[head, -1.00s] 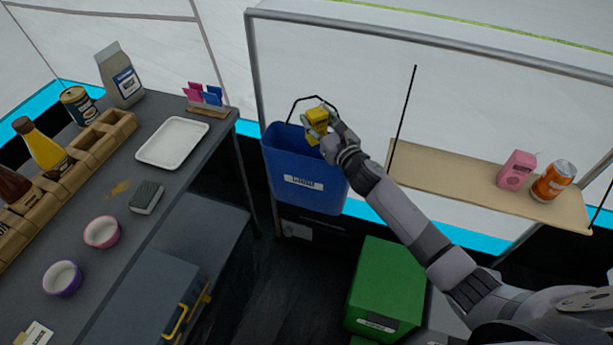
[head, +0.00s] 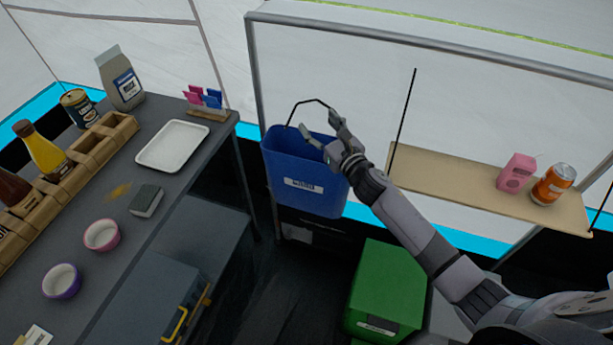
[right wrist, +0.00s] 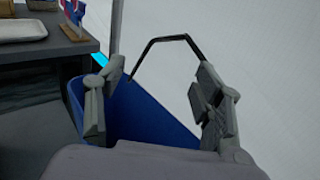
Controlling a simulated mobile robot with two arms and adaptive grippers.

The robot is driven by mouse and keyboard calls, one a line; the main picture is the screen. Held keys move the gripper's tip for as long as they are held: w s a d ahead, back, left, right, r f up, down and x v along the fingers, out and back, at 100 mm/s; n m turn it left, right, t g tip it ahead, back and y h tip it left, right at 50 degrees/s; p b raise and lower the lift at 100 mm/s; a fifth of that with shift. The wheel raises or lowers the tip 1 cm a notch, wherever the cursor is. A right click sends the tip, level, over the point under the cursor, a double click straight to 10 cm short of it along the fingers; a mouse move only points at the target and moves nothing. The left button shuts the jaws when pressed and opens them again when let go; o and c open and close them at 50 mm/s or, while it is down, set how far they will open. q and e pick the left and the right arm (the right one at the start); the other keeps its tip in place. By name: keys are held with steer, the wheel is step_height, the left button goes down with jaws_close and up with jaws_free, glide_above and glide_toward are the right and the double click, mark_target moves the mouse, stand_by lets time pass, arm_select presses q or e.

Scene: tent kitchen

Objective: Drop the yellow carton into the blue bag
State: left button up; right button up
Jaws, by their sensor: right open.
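The blue bag (head: 305,190) hangs on the frame in the middle of the head view, its black handle raised above the rim. It also shows in the right wrist view (right wrist: 150,115), between and below the fingers. My right gripper (head: 325,132) is open and empty over the bag's right rim; its spread fingers also show in the right wrist view (right wrist: 160,88). The yellow carton is not visible in either view now. The depths of the bag are hidden by its front wall and my gripper. My left gripper is not in view.
A wooden shelf (head: 440,188) to the right holds a pink carton (head: 516,173) and an orange can (head: 554,184). A green box (head: 385,290) stands below. The counter at left holds a white tray (head: 172,145), bowls and bottles.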

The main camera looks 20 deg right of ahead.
steer(key=v, duration=1)
steer(key=shift+s, duration=0.2)
